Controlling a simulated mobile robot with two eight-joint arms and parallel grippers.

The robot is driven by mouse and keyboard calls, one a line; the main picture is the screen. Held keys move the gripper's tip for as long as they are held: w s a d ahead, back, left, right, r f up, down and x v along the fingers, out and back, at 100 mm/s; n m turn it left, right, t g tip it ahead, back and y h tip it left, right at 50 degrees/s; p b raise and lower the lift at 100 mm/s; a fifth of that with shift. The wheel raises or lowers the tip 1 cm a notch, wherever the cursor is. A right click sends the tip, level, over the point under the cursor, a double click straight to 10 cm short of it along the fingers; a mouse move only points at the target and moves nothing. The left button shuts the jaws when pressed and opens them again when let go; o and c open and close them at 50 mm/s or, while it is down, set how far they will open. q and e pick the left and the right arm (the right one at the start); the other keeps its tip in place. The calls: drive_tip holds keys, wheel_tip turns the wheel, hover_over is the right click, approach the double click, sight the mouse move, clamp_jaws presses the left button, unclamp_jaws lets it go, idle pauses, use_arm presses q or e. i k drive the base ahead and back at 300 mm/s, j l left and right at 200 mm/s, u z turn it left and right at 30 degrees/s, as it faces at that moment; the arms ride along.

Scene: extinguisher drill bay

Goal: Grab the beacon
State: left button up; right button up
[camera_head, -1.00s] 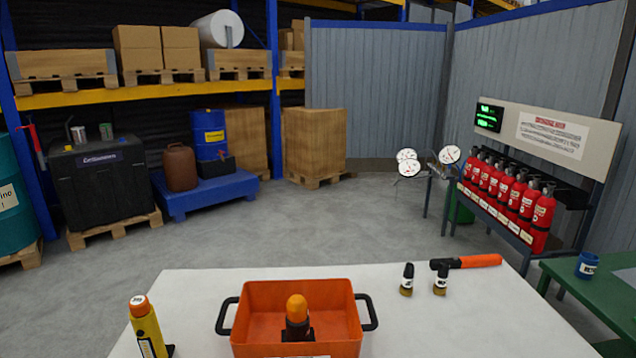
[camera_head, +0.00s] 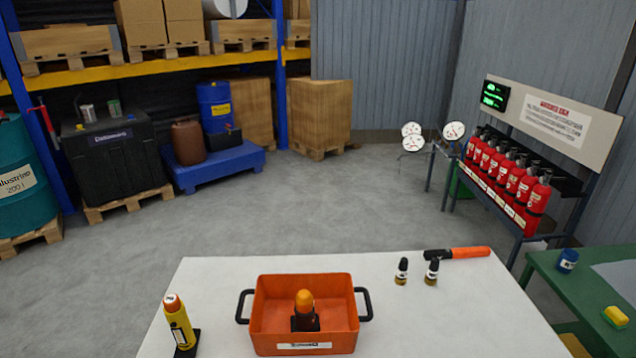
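The beacon (camera_head: 305,309) has an orange dome on a black base. It stands upright inside an orange tray (camera_head: 262,340) with black side handles, on the white table in front of me. The tray's walls hide none of its dome. Neither of my grippers shows in the head view, so I cannot see whether they are open or shut.
On the white table (camera_head: 430,325), a yellow cylinder with an orange top (camera_head: 179,322) stands left of the tray. A green table (camera_head: 560,290) stands at the right.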

sight(309, 322)
drive_tip(key=i+j+z, duration=0.3)
drive_tip(key=j, duration=0.35)
drive_tip(key=i+j+z, duration=0.2)
drive_tip(key=i+j, duration=0.1)
drive_tip(key=j, duration=0.05)
